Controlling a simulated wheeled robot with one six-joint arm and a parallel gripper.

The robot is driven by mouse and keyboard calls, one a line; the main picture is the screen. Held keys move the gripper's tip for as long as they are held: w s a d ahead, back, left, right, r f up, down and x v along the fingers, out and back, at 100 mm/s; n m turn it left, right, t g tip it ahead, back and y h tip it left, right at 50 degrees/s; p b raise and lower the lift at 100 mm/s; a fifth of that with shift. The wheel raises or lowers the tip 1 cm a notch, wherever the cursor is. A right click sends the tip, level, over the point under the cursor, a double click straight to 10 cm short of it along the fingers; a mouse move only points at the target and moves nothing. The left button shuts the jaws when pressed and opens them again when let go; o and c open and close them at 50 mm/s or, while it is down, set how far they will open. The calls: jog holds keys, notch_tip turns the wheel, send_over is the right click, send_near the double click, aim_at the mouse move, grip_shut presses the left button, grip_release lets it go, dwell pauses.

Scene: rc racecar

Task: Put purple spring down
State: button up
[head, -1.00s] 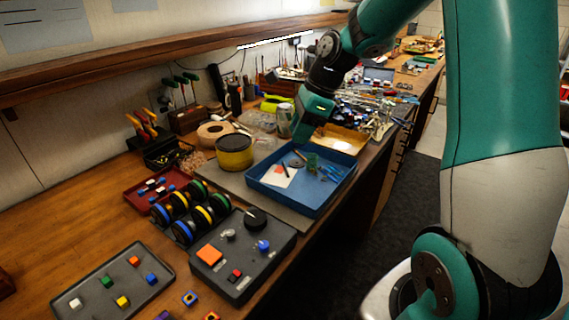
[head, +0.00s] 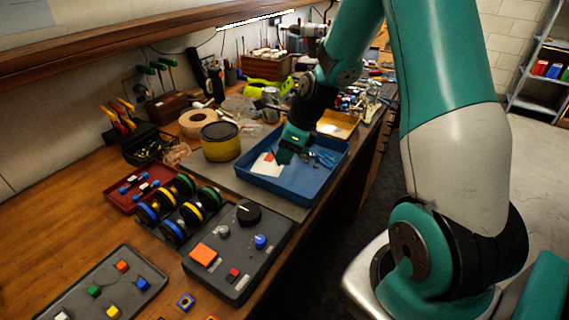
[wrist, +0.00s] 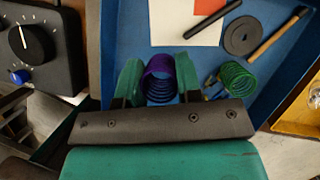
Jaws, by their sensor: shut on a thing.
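The purple spring (wrist: 160,78) is between the two fingers of my gripper (wrist: 158,84) in the wrist view, and the gripper is shut on it. The gripper is over the blue tray (wrist: 120,35), near its edge. In the head view my gripper (head: 287,152) points down into the blue tray (head: 285,200); the spring is hidden there. A green spring (wrist: 236,79) lies in the tray to the right of the gripper. Whether the purple spring touches the tray floor I cannot tell.
A grey control box (head: 237,253) with knobs stands in front. A yellow tin (head: 220,141) stands to the left.

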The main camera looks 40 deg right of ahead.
aim_at(280, 174)
jog(key=shift+f, duration=2.05)
jog(key=shift+f, duration=0.1)
jog(key=o, duration=0.9)
